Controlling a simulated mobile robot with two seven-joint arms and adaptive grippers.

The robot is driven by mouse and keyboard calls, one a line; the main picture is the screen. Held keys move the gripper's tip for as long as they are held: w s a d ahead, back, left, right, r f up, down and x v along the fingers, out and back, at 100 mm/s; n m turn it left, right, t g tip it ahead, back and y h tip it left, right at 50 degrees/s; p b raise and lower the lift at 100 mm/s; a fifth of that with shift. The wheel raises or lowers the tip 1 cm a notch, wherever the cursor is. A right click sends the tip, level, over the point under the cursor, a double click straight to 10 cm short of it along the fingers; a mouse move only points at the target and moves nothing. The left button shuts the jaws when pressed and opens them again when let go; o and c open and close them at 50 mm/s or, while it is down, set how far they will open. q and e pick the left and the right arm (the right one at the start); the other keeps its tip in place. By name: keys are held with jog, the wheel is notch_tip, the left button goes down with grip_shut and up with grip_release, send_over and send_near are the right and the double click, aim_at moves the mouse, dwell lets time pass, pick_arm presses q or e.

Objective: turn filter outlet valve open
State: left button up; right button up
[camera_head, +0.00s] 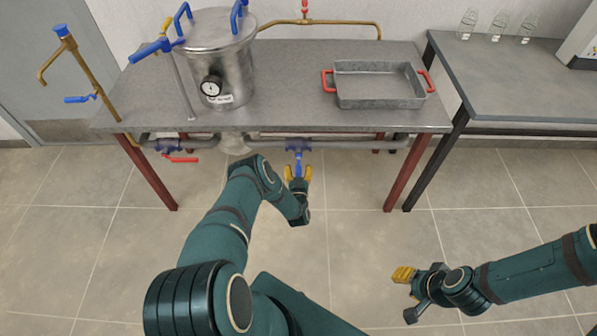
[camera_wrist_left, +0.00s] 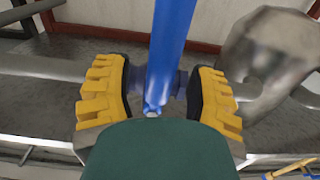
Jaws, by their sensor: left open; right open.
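A valve with a blue lever handle (camera_head: 299,163) sits on the grey pipe under the front edge of the table. The lever points out from the pipe toward me. My left gripper (camera_head: 298,175) is open, with its yellow fingers on either side of the blue lever. In the left wrist view the blue handle (camera_wrist_left: 170,55) runs between the two yellow fingers, with a gap visible on each side. My right gripper (camera_head: 403,275) is open and empty over the floor at the lower right. No label naming the filter outlet valve is readable.
A second valve with a red handle (camera_head: 180,159) is on the pipe further left. The table (camera_head: 290,95) bears a steel pot with a gauge (camera_head: 222,60) and a metal tray with red handles (camera_head: 380,100). Red table legs (camera_head: 148,172) stand on both sides. The floor in front is clear.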

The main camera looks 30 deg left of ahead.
pick_arm(q)
jog(key=shift+w, duration=0.15)
jog(key=shift+c, duration=0.4)
grip_shut()
jog(key=shift+r, duration=0.1)
